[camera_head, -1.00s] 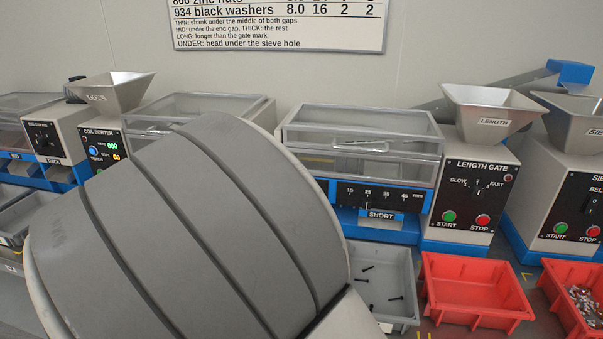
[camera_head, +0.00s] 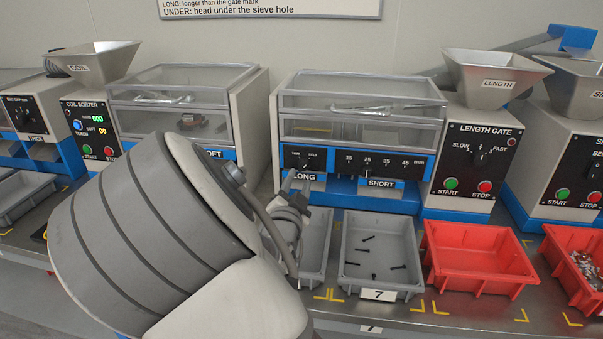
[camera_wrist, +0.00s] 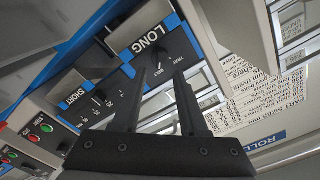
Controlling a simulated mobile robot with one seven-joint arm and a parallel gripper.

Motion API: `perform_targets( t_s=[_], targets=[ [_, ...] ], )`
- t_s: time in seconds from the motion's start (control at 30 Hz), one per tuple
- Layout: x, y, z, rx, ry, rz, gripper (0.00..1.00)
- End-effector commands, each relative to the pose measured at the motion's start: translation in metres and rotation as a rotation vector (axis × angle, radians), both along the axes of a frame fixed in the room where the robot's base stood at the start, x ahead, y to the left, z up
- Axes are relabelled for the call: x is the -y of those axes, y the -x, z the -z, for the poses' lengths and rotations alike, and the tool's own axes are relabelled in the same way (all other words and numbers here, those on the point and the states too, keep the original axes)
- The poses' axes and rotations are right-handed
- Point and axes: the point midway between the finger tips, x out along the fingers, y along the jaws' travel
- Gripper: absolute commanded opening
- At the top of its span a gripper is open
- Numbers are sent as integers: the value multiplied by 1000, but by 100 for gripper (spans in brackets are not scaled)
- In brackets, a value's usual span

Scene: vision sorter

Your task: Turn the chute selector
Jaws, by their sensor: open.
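The chute selector, a dark knob (camera_head: 303,163) on a black panel with two position words, sits above the LONG label (camera_head: 303,177) on the length gate machine. In the wrist view the LONG label (camera_wrist: 148,40) and the selector knob (camera_wrist: 158,57) show just beyond my fingertips. The position words there read TRAY and BELT.
The scale slider panel (camera_head: 385,163) and SHORT label (camera_head: 381,183) lie to the right. The length gate control box (camera_head: 478,160) stands beyond. Below are a grey tray (camera_head: 380,282) holding several black screws and an empty red tray (camera_head: 480,262).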

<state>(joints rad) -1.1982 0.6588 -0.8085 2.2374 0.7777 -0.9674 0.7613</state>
Motion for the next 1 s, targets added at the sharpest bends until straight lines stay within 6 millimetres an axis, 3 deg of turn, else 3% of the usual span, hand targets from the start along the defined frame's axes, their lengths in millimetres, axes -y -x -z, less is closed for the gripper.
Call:
perform_targets(
  t_s=[0.1, 0.3, 0.67, 0.9, 1.0],
  targets=[
    [5, -22, 2, 0, 2, 1, 42],
    [9, -43, 1, 0, 0, 0, 42],
    [9, -49, 0, -1, 0, 0, 42],
    [9, -48, 0, -1, 0, 0, 1],
    [9, -48, 0, -1, 0, 0, 0]
  ],
)
